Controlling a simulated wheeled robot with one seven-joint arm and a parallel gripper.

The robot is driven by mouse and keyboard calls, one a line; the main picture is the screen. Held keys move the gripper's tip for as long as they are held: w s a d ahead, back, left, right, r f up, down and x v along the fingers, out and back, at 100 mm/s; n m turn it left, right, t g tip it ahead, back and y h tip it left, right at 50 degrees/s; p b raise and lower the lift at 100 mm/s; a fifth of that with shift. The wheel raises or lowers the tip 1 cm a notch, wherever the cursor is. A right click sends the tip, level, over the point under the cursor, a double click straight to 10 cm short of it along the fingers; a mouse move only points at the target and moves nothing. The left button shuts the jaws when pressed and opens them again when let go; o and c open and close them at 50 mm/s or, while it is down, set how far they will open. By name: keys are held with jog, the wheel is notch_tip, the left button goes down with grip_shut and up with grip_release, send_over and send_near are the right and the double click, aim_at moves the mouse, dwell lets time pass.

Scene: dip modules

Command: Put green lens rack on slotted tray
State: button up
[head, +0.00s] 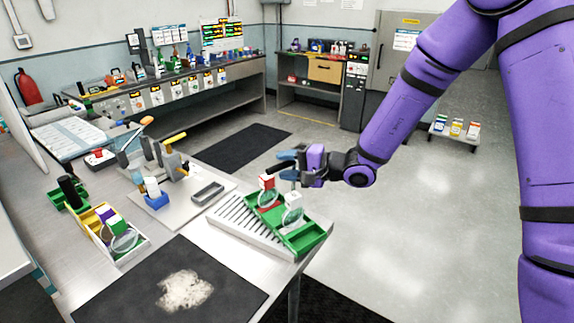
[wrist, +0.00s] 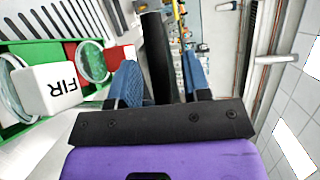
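The green lens rack (head: 303,238) is at the right part of the pale slotted tray (head: 232,222), over its slots and angled across it. I cannot tell whether it rests flat. It carries round lenses, a red-and-white block and a white block. In the wrist view the green rack (wrist: 15,131) fills the left side, with a white block marked FIR. My gripper (head: 280,166) is above the rack's far end. Its two blue fingers (wrist: 160,85) stand apart. A dark bar shows between them, with a gap beside the right finger; I cannot tell what it belongs to.
A yellow-and-white rack (head: 128,253) and a smaller green container (head: 62,205) stand at the left of the bench. A grey clamp fixture (head: 170,165) and a small grey tray (head: 208,193) lie behind the slotted tray. A dark mat (head: 125,285) covers the front.

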jog(key=shift+d+r, duration=0.1)
jog(key=shift+r, duration=0.05)
jog(key=v, duration=1.2)
jog(key=s+r+n+g+h, duration=0.55)
jog(key=s+r, duration=0.35)
jog(key=s, duration=0.5)
jog(key=s+d+r+t+h, duration=0.2)
jog(key=s+d+r+h, duration=0.2)
jog(key=s+d+h, duration=0.1)
jog(key=s+d+r+t+h, duration=0.3)
jog(key=s+d+r+h, duration=0.1)
jog(key=s+d, duration=0.4)
jog(key=shift+d+r+h, duration=0.35)
jog(key=shift+d, duration=0.75)
